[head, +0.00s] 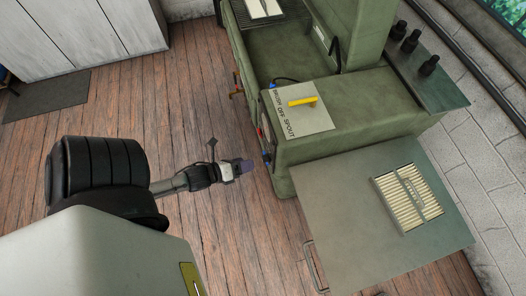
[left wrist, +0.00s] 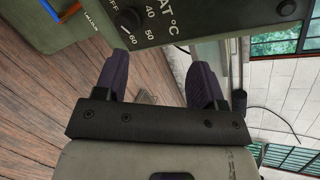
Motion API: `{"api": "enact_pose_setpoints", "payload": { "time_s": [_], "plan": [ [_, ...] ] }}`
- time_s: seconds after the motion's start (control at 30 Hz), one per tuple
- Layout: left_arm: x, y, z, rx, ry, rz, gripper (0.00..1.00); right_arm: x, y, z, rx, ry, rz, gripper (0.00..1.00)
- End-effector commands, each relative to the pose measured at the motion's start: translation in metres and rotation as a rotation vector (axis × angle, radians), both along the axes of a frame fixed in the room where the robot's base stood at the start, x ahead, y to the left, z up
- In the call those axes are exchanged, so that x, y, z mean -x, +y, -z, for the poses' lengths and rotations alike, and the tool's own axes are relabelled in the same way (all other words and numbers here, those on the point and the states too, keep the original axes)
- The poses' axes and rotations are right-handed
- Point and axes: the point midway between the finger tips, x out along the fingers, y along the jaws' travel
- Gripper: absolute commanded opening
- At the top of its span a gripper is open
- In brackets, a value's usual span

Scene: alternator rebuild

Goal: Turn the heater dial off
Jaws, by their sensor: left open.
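The panel's printed scale shows 40, 50, 60 and °C, with part of a word ending in FF at the top edge. I cannot clearly tell where the dial points. My left gripper (head: 248,166) is beside the front side of the green machine in the head view. In the left wrist view its two dark fingers (left wrist: 160,68) are apart with nothing between them. The dial lies past the left finger's tip, apparently not gripped. My right gripper is not in view.
The green machine (head: 350,103) carries a sign plate (head: 306,122) with a yellow handle (head: 302,101). A grey table (head: 345,215) with a slatted block (head: 407,198) stands close on the right. Wooden floor (head: 155,105) is open to the left.

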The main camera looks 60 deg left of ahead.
Motion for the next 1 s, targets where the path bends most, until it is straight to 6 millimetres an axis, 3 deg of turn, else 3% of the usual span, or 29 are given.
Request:
{"api": "enact_pose_setpoints", "payload": {
  "time_s": [0.03, 0.2, 0.4, 0.57, 0.77, 1.0],
  "plan": [
    [0.006, 0.010, 0.033, -0.117, -0.044, 0.059, 0.64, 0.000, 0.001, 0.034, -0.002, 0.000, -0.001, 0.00],
    [0.025, 0.029, 0.066, -0.474, -0.203, 0.220, 0.64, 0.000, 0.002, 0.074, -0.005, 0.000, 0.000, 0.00],
    [0.043, 0.042, 0.084, -0.745, -0.334, 0.316, 0.64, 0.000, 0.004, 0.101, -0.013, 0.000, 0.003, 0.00],
    [0.048, 0.046, 0.088, -0.844, -0.386, 0.346, 0.64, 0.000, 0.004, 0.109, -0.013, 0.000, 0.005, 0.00],
    [0.029, 0.043, 0.087, -0.871, -0.403, 0.351, 0.64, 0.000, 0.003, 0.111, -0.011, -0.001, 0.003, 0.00],
    [-0.016, 0.034, 0.087, -0.867, -0.403, 0.352, 0.64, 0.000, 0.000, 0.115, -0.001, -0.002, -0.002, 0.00]
  ]
}}
